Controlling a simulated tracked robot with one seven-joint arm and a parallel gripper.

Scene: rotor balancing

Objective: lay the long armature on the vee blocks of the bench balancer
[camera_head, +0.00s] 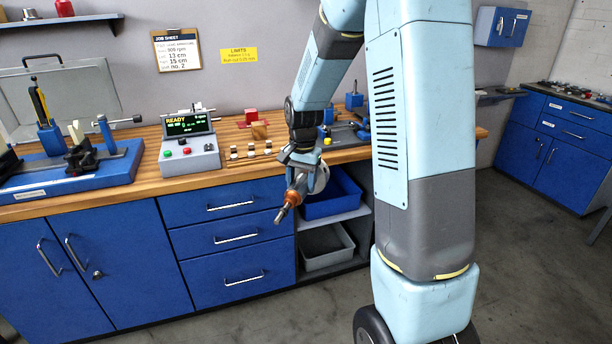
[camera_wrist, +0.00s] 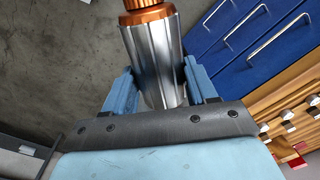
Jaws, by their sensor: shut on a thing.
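An armature with a silver ribbed core (camera_wrist: 153,58) and an orange copper end (camera_wrist: 147,15) is held between the two blue fingers of my gripper (camera_wrist: 160,75). In the head view, my gripper (camera_head: 303,165) hangs in front of the bench, with the armature's copper end (camera_head: 292,197) and shaft pointing down and to the left. The rest of the armature is partly hidden by my gripper. The bench balancer (camera_head: 70,174), a blue base with dark blocks and posts, stands at the bench's left end, well left of my gripper. The armature is clear of it.
A control box (camera_head: 190,152) reading READY stands right of the balancer. Small pieces and a red block (camera_head: 251,116) lie on the wooden bench top (camera_head: 230,173). A blue bin (camera_head: 331,200) and a grey bin (camera_head: 325,247) sit on shelves below. The floor in front is clear.

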